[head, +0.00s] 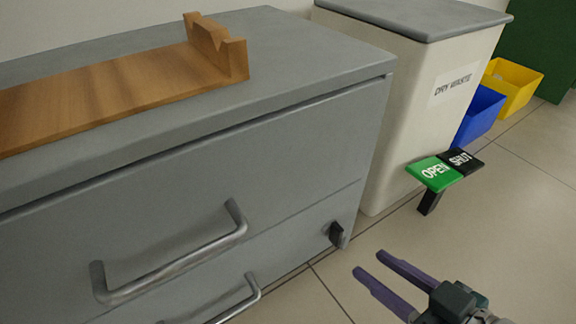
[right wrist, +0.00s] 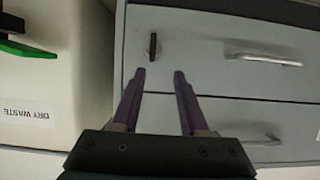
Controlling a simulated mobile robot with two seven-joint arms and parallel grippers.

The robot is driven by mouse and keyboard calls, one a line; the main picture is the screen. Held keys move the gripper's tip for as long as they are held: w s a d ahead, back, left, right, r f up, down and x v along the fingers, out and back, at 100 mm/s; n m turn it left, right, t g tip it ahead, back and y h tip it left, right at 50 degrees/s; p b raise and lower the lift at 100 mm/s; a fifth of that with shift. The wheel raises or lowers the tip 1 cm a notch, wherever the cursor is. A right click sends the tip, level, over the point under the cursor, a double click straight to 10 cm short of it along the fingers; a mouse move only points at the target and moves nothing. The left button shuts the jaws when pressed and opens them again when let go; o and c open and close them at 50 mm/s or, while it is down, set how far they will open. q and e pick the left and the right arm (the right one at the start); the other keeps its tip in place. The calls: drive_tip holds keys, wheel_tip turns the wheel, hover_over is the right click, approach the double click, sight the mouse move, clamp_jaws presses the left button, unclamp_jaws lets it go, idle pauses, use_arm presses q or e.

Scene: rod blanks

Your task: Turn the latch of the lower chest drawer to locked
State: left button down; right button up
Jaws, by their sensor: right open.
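The grey chest (head: 300,160) has an upper drawer with a bar handle (head: 175,262) and a lower drawer with another bar handle (head: 228,304). A small black latch (head: 337,235) is at the right end of the lower drawer's front. In the right wrist view, which is upside down, the latch (right wrist: 152,46) is a narrow upright black bar, beside the lower handle (right wrist: 262,58). My right gripper (head: 368,262) is open and empty, to the right of the latch and apart from it. In the wrist view its fingertips (right wrist: 159,74) point toward the latch. My left gripper is not in view.
A wooden cradle (head: 120,90) lies on the chest top. A white dry waste bin (head: 400,110) stands right of the chest, with a green-and-black OPEN/SHUT pedal (head: 432,174) sticking out low. Blue (head: 478,115) and yellow (head: 515,88) bins stand behind. Floor at the right is clear.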

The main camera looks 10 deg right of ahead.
sight(342, 234)
drive_tip(key=b+x, duration=0.4)
drive_tip(key=x, duration=0.1)
drive_tip(key=d+b+x, duration=0.1)
drive_tip(key=b+x, duration=0.1)
drive_tip(key=x, duration=0.1)
drive_tip(key=shift+w+f, duration=0.2)
drive_tip(key=shift+w, duration=0.2)
drive_tip(key=shift+w+a+f, duration=0.1)
drive_tip(key=shift+w+a, duration=0.05)
drive_tip(key=shift+w, duration=0.4)
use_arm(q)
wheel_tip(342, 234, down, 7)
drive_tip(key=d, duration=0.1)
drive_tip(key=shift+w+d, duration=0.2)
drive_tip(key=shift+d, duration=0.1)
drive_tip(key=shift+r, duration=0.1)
use_arm(e)
drive_tip(key=c, duration=0.4)
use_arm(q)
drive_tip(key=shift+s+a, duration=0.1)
use_arm(e)
drive_tip(key=shift+s, duration=0.15)
clamp_jaws()
